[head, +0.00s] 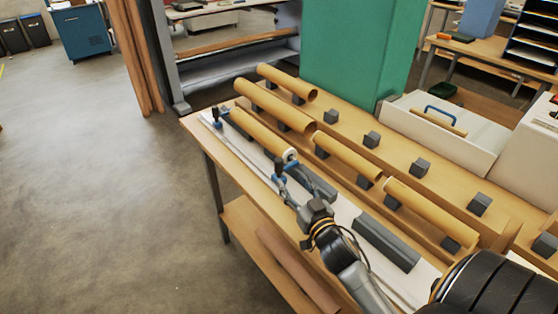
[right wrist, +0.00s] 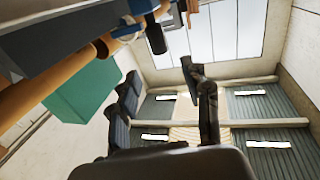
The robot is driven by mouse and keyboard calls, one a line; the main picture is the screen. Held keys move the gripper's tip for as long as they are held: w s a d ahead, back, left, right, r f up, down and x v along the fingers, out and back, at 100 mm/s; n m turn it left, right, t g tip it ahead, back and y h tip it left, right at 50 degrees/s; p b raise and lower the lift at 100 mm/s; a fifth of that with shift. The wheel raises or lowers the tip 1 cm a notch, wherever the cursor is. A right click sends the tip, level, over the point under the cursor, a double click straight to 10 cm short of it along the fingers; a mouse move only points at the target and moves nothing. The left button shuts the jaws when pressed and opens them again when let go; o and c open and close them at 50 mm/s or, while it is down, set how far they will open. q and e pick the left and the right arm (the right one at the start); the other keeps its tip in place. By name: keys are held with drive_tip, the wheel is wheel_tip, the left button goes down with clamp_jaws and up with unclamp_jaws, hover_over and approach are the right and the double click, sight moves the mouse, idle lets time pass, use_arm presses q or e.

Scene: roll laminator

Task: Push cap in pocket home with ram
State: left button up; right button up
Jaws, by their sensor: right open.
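A tan tube (head: 256,132) lies in a long pale fixture (head: 330,200) along the table's near edge. A white cap (head: 290,155) shows at the tube's near end; I cannot tell how deep it sits. My right gripper (head: 290,192) is just in front of the mechanism, low over the fixture. In the right wrist view its fingers (right wrist: 163,82) are apart with nothing between them. The tube (right wrist: 75,72) and a black handle (right wrist: 155,36) show above the fingers there. My left gripper is not in view.
Several more tubes (head: 345,158) rest on dark blocks behind the fixture. A dark grey rail (head: 386,243) lies nearer me. A green cabinet (head: 350,50) and a white open box (head: 440,130) stand behind. The floor at left is clear.

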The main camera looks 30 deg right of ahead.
sight(281, 165)
drive_tip(key=w, duration=0.3)
drive_tip(key=w+d+b, duration=0.1)
drive_tip(key=w, duration=0.2)
drive_tip(key=shift+d+f, duration=0.1)
drive_tip(key=shift+f, duration=0.05)
drive_tip(key=w, duration=0.2)
drive_tip(key=w+b, duration=0.1)
drive_tip(key=w, duration=0.1)
drive_tip(key=shift+w+d, duration=0.1)
drive_tip(key=shift+d, duration=0.3)
drive_tip(key=shift+w, duration=0.15)
drive_tip(key=shift+c, duration=1.3)
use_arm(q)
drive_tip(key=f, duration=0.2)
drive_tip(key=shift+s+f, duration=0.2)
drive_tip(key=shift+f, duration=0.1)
use_arm(e)
clamp_jaws()
